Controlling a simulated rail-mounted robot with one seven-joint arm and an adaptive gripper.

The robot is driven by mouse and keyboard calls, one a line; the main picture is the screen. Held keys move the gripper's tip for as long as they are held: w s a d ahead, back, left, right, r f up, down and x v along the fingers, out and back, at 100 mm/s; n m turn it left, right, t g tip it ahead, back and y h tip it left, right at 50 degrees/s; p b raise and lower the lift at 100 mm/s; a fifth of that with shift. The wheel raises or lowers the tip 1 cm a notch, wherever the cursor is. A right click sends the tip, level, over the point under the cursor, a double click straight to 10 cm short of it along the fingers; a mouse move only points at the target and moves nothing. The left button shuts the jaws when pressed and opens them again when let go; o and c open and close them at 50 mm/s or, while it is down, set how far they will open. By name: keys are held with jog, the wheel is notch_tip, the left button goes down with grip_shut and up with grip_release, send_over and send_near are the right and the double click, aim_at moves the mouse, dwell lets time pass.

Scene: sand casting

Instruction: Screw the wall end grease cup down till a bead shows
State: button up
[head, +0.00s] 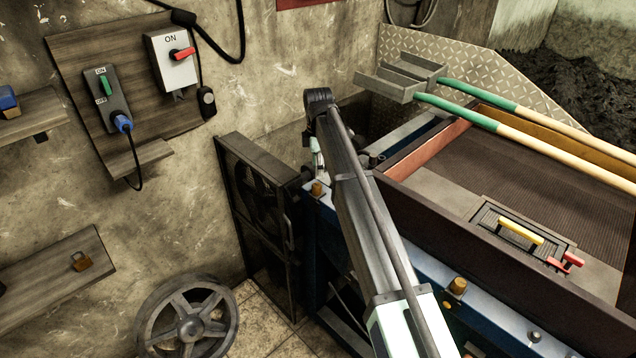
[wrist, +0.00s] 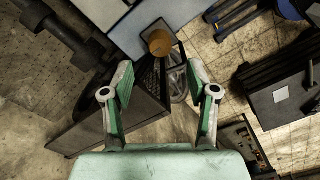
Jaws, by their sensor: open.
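The wall end grease cup is a small brass cap (head: 317,188) on the blue machine frame (head: 322,214), beside the dark guard in the head view. In the wrist view the brass cap (wrist: 159,42) shows above the gap between my fingertips, apart from both. My gripper (wrist: 160,68) is open and empty, with one green-and-white finger on each side. In the head view only a sliver of my gripper (head: 316,152) shows above the cup, mostly hidden by my arm. No bead can be made out at the cup. A second brass cup (head: 457,286) sits nearer on the frame.
A dark framed guard (head: 258,200) stands beside the cup, close to the wall. A spoked handwheel (head: 190,322) is at lower left. Long-handled tools (head: 520,115) lie across the machine.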

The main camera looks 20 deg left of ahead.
aim_at(318, 185)
notch_tip(318, 185, down, 8)
jog(key=shift+f+p, duration=0.1)
jog(key=shift+p, duration=0.9)
grip_shut()
